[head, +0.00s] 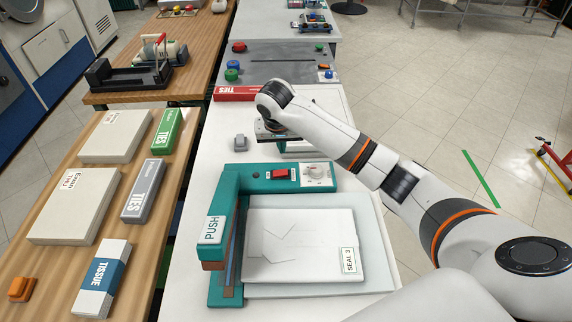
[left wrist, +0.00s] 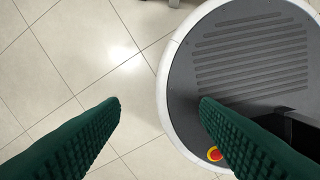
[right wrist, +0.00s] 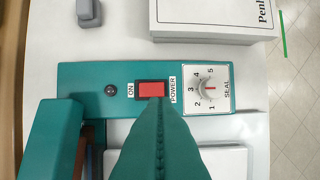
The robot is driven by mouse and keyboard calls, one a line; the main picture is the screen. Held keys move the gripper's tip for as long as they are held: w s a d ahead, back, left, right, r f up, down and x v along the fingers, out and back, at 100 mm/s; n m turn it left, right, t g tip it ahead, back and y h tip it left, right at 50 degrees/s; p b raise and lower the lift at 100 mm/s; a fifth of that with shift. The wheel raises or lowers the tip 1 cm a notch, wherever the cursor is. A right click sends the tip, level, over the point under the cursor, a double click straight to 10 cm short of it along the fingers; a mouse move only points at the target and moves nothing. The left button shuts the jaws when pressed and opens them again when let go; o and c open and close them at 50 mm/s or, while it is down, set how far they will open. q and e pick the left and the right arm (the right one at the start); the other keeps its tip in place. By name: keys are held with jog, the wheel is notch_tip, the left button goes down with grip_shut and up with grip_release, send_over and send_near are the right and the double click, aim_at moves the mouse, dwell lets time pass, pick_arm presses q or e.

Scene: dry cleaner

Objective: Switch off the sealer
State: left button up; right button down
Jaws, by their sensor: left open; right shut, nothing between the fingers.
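The teal sealer (head: 228,186) stands on the white counter, with a PUSH lever at its left. Its red power switch (head: 281,174) shows in the head view and the right wrist view (right wrist: 152,89), between the ON and POWER labels. A dark round lamp (right wrist: 110,90) and a SEAL dial (right wrist: 207,88) flank it. My right gripper (right wrist: 154,101) is shut and empty, its tips overlapping the switch's lower edge in the right wrist view; I cannot tell whether they touch it. Its fingers are not clear in the head view. My left gripper (left wrist: 160,102) is open and empty over the floor.
A white package labelled SEAL 3 (head: 295,240) lies on the sealer. A red TIES box (head: 234,93) and a small grey block (head: 240,143) are beyond it. The wooden table (head: 60,262) at left holds boxes. Floor at right is mostly clear.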

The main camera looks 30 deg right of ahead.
aim_at(287, 172)
jog(key=x, duration=0.3)
jog(key=p+x, duration=0.1)
jog(key=x, duration=0.2)
jog(key=s+x, duration=0.1)
jog(key=x, duration=0.2)
jog(key=shift+f, duration=0.2)
pick_arm(q)
jog(key=shift+w+r, duration=0.2)
jog(key=shift+r, duration=0.3)
jog(key=shift+w+r, duration=0.15)
jog(key=shift+r, duration=0.3)
pick_arm(e)
jog(key=shift+d+f, duration=0.1)
jog(key=shift+f, duration=0.45)
pick_arm(q)
jog(key=shift+r+p, duration=0.15)
jog(key=shift+p, duration=0.25)
pick_arm(e)
jog(key=shift+s+d+f+y, duration=0.15)
jog(key=shift+f+y, duration=0.1)
jog(key=shift+y, duration=0.15)
jog(key=shift+f+t+p, duration=0.2)
jog(key=shift+t+p, duration=0.1)
pick_arm(q)
jog(key=shift+r, duration=0.25)
pick_arm(e)
jog(key=shift+d, duration=0.1)
